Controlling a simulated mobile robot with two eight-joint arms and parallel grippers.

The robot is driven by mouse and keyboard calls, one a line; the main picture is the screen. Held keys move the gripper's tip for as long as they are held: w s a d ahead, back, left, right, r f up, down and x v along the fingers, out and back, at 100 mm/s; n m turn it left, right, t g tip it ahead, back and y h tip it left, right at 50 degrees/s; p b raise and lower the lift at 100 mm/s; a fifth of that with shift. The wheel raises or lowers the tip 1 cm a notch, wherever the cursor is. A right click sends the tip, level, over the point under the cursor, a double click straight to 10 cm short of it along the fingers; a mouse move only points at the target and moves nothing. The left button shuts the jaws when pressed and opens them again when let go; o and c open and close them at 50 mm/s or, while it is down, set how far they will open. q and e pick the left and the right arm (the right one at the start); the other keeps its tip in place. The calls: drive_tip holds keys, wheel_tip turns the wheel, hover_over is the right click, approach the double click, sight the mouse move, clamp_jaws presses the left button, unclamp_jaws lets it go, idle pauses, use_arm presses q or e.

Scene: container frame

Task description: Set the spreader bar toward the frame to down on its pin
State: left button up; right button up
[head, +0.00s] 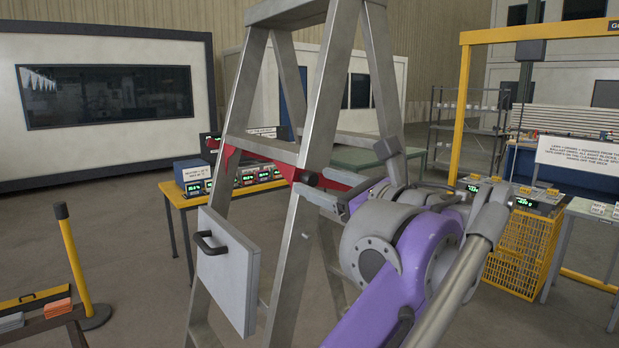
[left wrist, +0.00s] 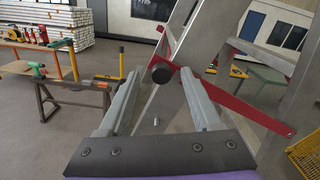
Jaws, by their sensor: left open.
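The grey metal ladder-like frame (head: 322,85) stands upright in the middle of the head view. A red spreader bar (head: 262,148) slopes across it, with a black round knob (head: 307,178) at the front leg. In the left wrist view the red bar (left wrist: 240,105) runs down to the right, and the knob (left wrist: 161,73) sits between my fingertips. My left gripper (left wrist: 160,77) is open around the knob's sides, with gaps visible; whether it touches is unclear. A small metal stud (left wrist: 155,122) shows below the knob on the leg. My right gripper is not in view.
A pale panel with a black handle (head: 225,265) is at the frame's left leg. A yellow post (head: 75,260) stands at left. A yellow table (head: 180,200) stands behind. A yellow wire basket (head: 520,255) and a yellow gantry (head: 461,110) are at right.

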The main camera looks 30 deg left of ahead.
sight(313, 180)
use_arm(q)
drive_tip(key=shift+x, duration=1.7)
clamp_jaws()
